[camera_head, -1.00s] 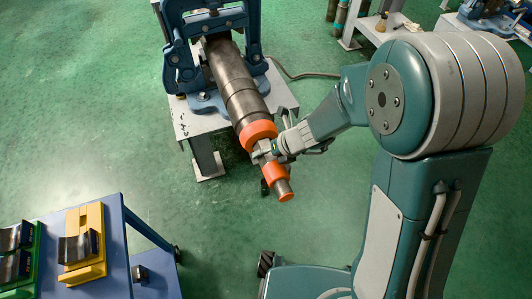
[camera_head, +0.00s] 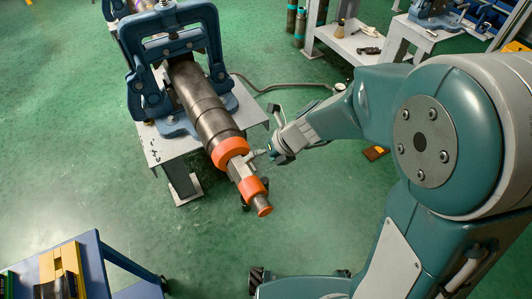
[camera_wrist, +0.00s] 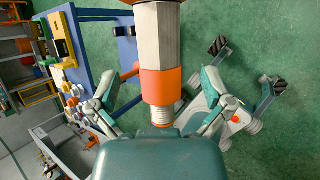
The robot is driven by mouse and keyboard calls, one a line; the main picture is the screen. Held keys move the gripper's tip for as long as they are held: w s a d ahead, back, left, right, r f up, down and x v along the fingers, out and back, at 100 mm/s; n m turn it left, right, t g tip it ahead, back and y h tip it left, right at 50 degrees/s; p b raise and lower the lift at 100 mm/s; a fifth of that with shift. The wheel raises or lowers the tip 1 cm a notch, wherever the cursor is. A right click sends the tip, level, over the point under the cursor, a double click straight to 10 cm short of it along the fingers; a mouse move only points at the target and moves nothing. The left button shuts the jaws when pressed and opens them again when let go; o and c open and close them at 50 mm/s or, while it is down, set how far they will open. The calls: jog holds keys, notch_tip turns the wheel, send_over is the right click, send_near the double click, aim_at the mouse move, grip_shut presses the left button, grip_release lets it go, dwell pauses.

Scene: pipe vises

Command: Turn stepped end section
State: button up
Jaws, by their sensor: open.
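The stepped end section sticks out of the near end of a dark pipe (camera_head: 208,110). It has a large orange collar (camera_head: 229,151), grey flats (camera_head: 241,170), a smaller orange band (camera_head: 251,187) and a narrow tip (camera_head: 263,207). My gripper (camera_head: 266,132) is open and empty, just right of the flats, with a small gap. In the wrist view, the flats (camera_wrist: 160,38), orange band (camera_wrist: 160,86) and threaded tip (camera_wrist: 162,116) appear between my spread fingers (camera_wrist: 170,76). The pipe sits in a blue vise (camera_head: 135,90) on a grey stand.
A blue table (camera_head: 92,262) with a yellow holder (camera_head: 47,268) stands at the lower left. A grey bench (camera_head: 345,45) stands at the back right. A hose (camera_head: 290,86) runs behind my gripper. Green floor is clear between the vise stand and the blue table.

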jog(key=v, duration=0.3)
jog(key=shift+a, duration=0.1)
dwell(0.3)
jog(key=s+d+r+n+t+h, duration=0.2)
jog(key=s+d+r+n, duration=0.4)
jog(key=n, duration=0.9)
jog(key=s+d+r+n+t+h, duration=0.2)
jog(key=s+d+r+n+h, duration=0.3)
jog(key=d+n, duration=0.6)
jog(key=shift+s+r+n+t, duration=0.3)
jog(key=shift+s+r+n, duration=0.95)
jog(key=shift+n, duration=1.25)
